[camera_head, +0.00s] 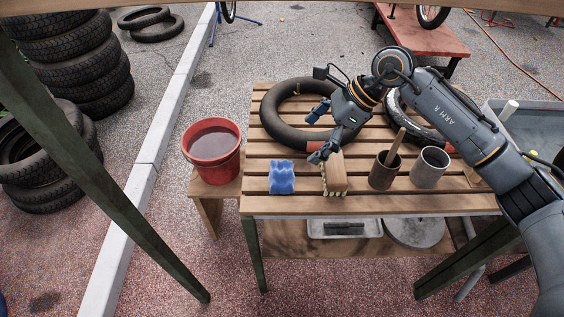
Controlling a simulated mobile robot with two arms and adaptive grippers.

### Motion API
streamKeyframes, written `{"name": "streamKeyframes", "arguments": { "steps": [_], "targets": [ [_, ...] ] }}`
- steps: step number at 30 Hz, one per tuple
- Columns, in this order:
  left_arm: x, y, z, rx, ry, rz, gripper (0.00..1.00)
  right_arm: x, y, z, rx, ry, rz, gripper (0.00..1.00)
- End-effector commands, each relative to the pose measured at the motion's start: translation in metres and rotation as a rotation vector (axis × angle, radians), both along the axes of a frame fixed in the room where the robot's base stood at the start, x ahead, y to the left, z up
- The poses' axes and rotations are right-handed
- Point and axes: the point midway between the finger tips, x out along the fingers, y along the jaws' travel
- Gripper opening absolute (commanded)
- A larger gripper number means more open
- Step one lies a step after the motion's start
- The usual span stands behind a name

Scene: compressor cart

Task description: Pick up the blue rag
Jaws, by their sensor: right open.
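The blue rag (281,177), a small wavy, folded-looking piece, lies near the front left edge of the slatted wooden table (400,204). My right gripper (317,132) is open and empty, with its fingers spread. It is up and to the right of the rag in the picture, apart from it, and overlaps the front of a black tyre and the top of a wooden brush. My left gripper is not in view.
A wooden brush (334,177) lies just right of the rag. Further right stand a brown pot (384,172) with a wooden handle and a grey can (429,168). A tyre (274,124) lies behind. A red bucket (212,166) stands left on a lower stool.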

Motion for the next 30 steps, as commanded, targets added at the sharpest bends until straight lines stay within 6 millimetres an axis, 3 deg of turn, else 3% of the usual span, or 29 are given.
{"name": "streamKeyframes", "arguments": {
  "steps": [3, 10, 30],
  "targets": [
    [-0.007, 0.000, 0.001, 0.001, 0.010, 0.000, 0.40, 0.002, -0.005, -0.010, -0.050, -0.003, 0.009, 1.00],
    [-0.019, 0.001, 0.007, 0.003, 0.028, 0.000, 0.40, 0.001, 0.020, -0.047, -0.048, 0.000, 0.009, 1.00],
    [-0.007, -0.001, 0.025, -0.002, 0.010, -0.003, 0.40, 0.001, 0.064, -0.112, -0.045, -0.002, 0.006, 1.00]
  ]
}}
